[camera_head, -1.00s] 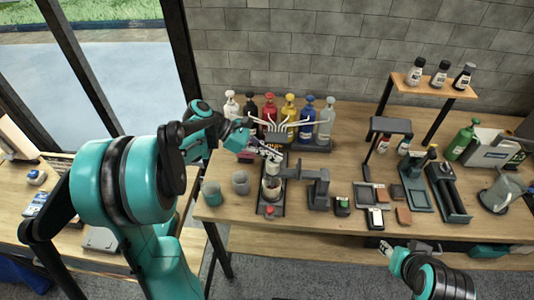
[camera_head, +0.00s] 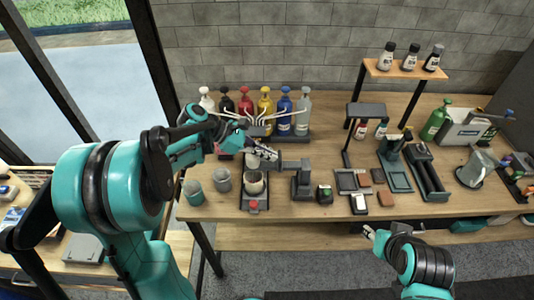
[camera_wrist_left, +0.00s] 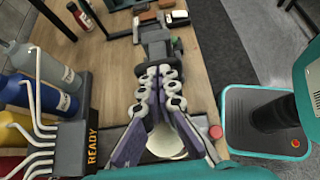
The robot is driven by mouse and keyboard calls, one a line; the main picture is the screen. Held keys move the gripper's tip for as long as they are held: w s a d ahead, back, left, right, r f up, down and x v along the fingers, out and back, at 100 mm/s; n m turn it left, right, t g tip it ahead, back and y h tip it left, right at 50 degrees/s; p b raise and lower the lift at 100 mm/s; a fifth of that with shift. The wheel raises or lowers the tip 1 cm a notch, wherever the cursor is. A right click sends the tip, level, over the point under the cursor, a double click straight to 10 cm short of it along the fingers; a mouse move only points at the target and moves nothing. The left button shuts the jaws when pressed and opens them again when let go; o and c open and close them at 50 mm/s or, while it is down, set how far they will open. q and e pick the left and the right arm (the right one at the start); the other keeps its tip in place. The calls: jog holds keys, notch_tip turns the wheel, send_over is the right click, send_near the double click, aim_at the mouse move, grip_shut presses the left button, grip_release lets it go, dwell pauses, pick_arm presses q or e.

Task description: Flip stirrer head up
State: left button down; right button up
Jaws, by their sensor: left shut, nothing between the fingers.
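The stirrer is a dark grey device on the wooden table, with an upright post (camera_head: 302,184) and a horizontal arm reaching left at its top. A pale cup (camera_head: 254,183) stands on its base left of the post; in the left wrist view the cup (camera_wrist_left: 167,142) is partly hidden by my fingers. My left gripper (camera_head: 266,154) is shut and empty, just above and behind the cup, close to the arm. In the left wrist view its fingers (camera_wrist_left: 160,88) point toward the post; contact is unclear. My right gripper (camera_head: 370,232) is low in front of the table; its jaws are unclear.
Several coloured pump bottles (camera_head: 265,108) with bent white spouts stand behind the stirrer. A red button (camera_head: 253,205) is on the base front. Small boxes (camera_head: 359,203) and trays lie to the right.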

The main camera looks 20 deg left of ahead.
aim_at(277, 165)
pick_arm(q)
jog(key=shift+w+d+r+g+y+p, duration=0.15)
jog(key=shift+d+r+y+p, duration=0.35)
jog(key=shift+d+p, duration=0.2)
jog(key=shift+w+d+r+g+y+p, duration=0.15)
jog(key=shift+d+r+y+p, duration=0.35)
jog(key=shift+p, duration=0.3)
jog(key=d+p, duration=0.1)
jog(key=d+r+y+p, duration=0.1)
jog(key=d, duration=0.1)
jog(key=w+d+r+y+p, duration=0.1)
jog(key=p, duration=0.1)
jog(key=shift+d+r+g, duration=0.1)
jog(key=shift+d+g, duration=0.2)
jog(key=d+y, duration=0.1)
jog(key=d, duration=0.1)
jog(key=w+d+y+p, duration=0.1)
jog(key=d+y, duration=0.1)
jog(key=shift+w+d+r+g+p, duration=0.2)
jog(key=shift+g+p, duration=0.1)
jog(key=shift+g, duration=0.1)
jog(key=w+d+f+y, duration=0.1)
jog(key=w+d+f, duration=0.1)
jog(key=d, duration=0.4)
jog(key=w+d+f+y+b, duration=0.1)
jog(key=d+f, duration=0.2)
jog(key=d, duration=0.3)
jog(key=shift+w+d+f+g+y, duration=0.15)
jog(key=shift+w+d+g+y, duration=0.05)
jog(key=shift+w+g+y, duration=0.2)
